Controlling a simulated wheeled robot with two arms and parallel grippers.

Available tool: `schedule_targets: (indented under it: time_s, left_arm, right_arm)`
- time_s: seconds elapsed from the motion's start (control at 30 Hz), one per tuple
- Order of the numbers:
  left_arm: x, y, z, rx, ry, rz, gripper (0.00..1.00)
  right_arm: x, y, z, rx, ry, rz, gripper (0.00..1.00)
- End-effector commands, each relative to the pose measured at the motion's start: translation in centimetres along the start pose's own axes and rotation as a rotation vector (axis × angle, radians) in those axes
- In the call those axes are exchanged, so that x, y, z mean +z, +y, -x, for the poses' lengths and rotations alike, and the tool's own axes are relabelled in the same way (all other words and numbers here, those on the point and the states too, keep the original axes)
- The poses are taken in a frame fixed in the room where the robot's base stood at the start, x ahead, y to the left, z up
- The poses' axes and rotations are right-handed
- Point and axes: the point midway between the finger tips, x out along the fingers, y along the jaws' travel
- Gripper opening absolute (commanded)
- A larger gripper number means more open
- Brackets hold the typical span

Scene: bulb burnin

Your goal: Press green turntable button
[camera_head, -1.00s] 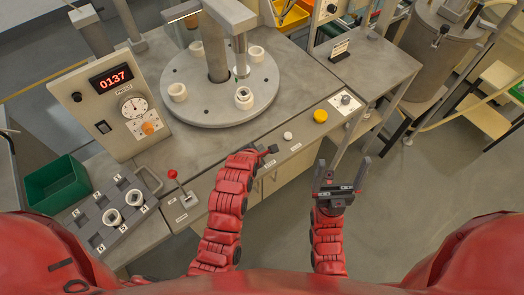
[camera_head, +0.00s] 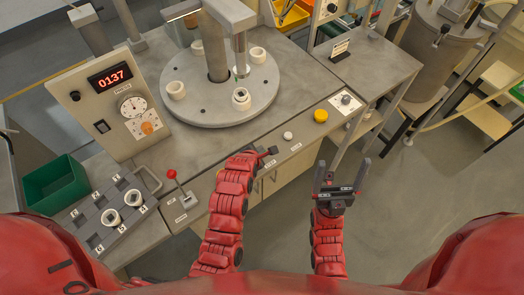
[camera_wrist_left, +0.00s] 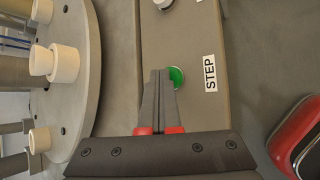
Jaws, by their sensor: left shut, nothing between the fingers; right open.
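The green button (camera_wrist_left: 177,76) shows in the left wrist view, set in the grey panel strip beside a STEP label (camera_wrist_left: 210,72). My left gripper (camera_wrist_left: 160,73) is shut and empty; its fingertips overlap the left edge of the button in that view. Whether they touch it I cannot tell. In the head view my left gripper (camera_head: 270,152) is over the front panel and hides the button. The round grey turntable (camera_head: 215,112) carries several white ring sockets (camera_head: 241,98). My right gripper (camera_head: 339,175) is open and empty, in front of the bench.
A white button (camera_head: 288,135) and a yellow button (camera_head: 320,116) lie to the right along the panel. A red-knobbed lever (camera_head: 172,174) stands to the left. A gauge box (camera_head: 110,115) reads 0137. A rack (camera_head: 97,227) with white rings and a green bin (camera_head: 56,184) are at the left.

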Motion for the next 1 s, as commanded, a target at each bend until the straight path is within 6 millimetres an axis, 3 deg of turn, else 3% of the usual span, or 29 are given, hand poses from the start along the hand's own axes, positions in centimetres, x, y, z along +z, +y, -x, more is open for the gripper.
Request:
schedule_targets:
  time_s: [1.0]
  left_arm:
    - [1.0, 0.9, 1.4, -0.001, 0.000, 0.000, 0.00]
  right_arm:
    - [-0.1, 0.0, -0.7, 0.000, 0.000, 0.000, 0.94]
